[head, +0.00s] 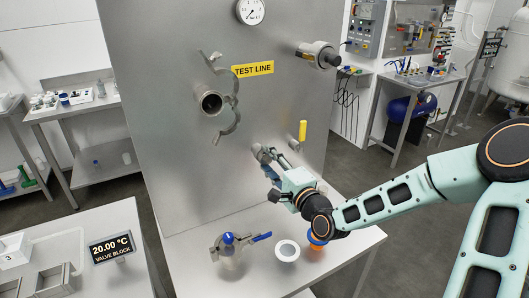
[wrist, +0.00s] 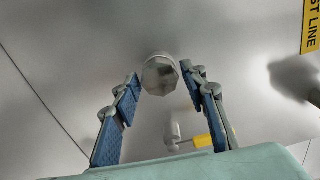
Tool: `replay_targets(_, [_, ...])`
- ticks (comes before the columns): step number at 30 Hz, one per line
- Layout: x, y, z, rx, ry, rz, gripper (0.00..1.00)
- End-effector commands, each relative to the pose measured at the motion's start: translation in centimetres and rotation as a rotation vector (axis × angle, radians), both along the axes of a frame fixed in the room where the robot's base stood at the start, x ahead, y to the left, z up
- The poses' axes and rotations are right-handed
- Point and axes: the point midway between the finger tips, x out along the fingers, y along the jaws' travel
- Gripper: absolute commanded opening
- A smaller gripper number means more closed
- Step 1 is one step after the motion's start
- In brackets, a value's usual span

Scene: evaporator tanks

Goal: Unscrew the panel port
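The upright steel panel (head: 225,170) carries a small metal port with a faceted cap (head: 261,151), low and right of centre. In the wrist view the cap (wrist: 162,76) shows as a many-sided knob facing me. My gripper (head: 271,163) is at this port. In the wrist view its two blue-padded fingers (wrist: 163,82) are apart, one on each side of the cap, with visible gaps. The gripper is open and holds nothing. How far the fingertips reach along the cap is hard to tell.
A yellow-handled valve (head: 302,131) sticks out right of the port, and it also shows in the wrist view (wrist: 203,140). An open clamp fitting (head: 212,102) and another fitting (head: 320,55) are higher up. A blue-handled valve (head: 229,247), white ring (head: 287,250) and orange-blue item (head: 317,241) are on the shelf.

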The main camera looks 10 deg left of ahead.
Motion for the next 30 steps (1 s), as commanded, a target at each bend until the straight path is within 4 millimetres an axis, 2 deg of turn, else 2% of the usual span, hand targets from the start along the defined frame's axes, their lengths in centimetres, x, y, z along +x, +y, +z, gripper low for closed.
replay_targets(6, [0.05, -0.11, 0.21, 0.227, 0.153, -0.002, 0.40])
replay_targets(14, [0.05, -0.09, 0.06, 0.338, 0.227, -0.001, 0.40])
replay_targets(21, [0.08, -0.16, -0.01, 0.581, 0.389, -0.003, 0.40])
replay_targets(30, [0.05, -0.09, -0.16, 0.716, 0.483, -0.002, 0.40])
